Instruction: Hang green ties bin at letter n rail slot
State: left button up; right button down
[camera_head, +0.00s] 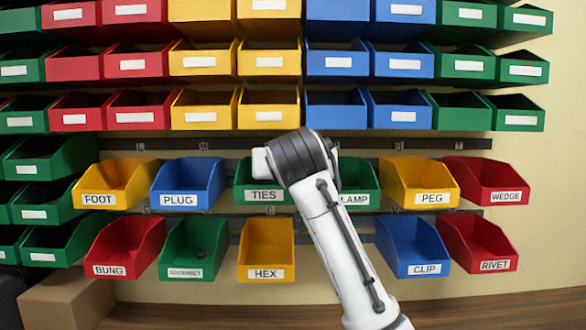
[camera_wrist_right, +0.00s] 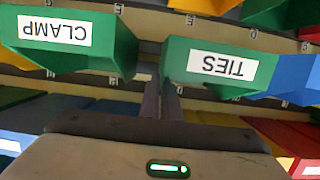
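The green TIES bin (camera_head: 262,195) hangs on the upper labelled rail, between the blue PLUG bin and the green CLAMP bin. My right arm covers part of it in the head view. In the right wrist view the TIES bin (camera_wrist_right: 218,68) appears upside down, right of the fingers. My right gripper (camera_wrist_right: 162,98) has its two dark fingers close together, seemingly shut with nothing between them, near the gap between the CLAMP and TIES bins. The lower rail (camera_head: 315,239) has a bare stretch between HEX and CLIP, partly behind my arm. Its letters are too small to read. My left gripper is out of view.
The green CLAMP bin (camera_head: 360,190) is close to my right gripper. The yellow HEX bin (camera_head: 266,250) and blue CLIP bin (camera_head: 412,245) flank the bare rail stretch. Rows of unlabelled bins hang above. A cardboard box (camera_head: 68,300) stands at lower left by the wooden surface (camera_head: 200,316).

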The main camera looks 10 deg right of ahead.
jog(key=shift+f+b, duration=0.25)
jog(key=shift+b, duration=0.1)
jog(key=c, duration=1.9)
grip_release()
jog(key=b+v, duration=0.1)
jog(key=v, duration=0.9)
jog(key=shift+s+a, duration=0.1)
jog(key=shift+s, duration=0.1)
